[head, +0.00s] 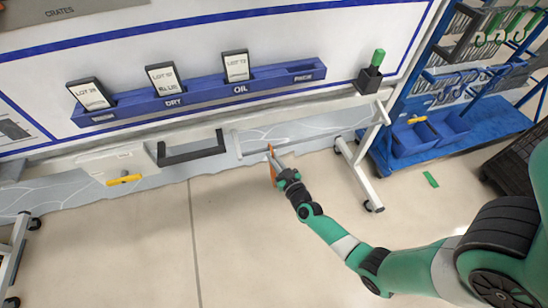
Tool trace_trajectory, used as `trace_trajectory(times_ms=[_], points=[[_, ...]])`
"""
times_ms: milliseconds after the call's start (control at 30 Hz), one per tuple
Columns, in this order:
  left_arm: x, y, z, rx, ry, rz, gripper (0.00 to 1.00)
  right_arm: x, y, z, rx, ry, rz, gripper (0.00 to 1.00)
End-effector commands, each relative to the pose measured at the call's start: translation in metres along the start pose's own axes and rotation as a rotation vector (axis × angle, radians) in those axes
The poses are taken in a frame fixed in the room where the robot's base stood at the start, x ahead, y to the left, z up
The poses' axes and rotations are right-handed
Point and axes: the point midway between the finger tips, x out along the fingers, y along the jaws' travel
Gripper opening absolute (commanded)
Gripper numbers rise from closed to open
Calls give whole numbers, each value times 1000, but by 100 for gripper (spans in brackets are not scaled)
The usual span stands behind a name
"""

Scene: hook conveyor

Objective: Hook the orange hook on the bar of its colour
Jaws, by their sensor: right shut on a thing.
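My right gripper (277,163) is low in front of the wall board, at the middle of the head view. It is shut on the orange hook (272,171), a thin orange piece that hangs down beside the fingers; the gripper partly hides it. A pale grey bar (262,140) runs just behind and above the gripper. I cannot tell whether the hook touches it. A black bar (192,152) stands out from the board to the left. No bar is clearly orange. My left gripper is not in view.
A blue rail (205,91) on the board holds several lot cards. A white box with a yellow-orange piece (125,179) is at the left. A green-topped black holder (370,72) and a blue rack (452,125) are at the right.

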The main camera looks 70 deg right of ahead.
Motion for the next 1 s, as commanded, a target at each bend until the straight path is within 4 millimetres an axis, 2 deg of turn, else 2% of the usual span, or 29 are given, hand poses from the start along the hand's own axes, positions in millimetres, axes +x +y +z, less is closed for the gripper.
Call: trace_trajectory(times_ms=[33,300,1000], points=[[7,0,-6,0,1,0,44,5,1,-32,-2,58,13,0],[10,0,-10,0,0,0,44,-19,-4,-25,-3,46,9,0],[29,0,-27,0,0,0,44,-75,-16,-21,-1,40,8,0]])
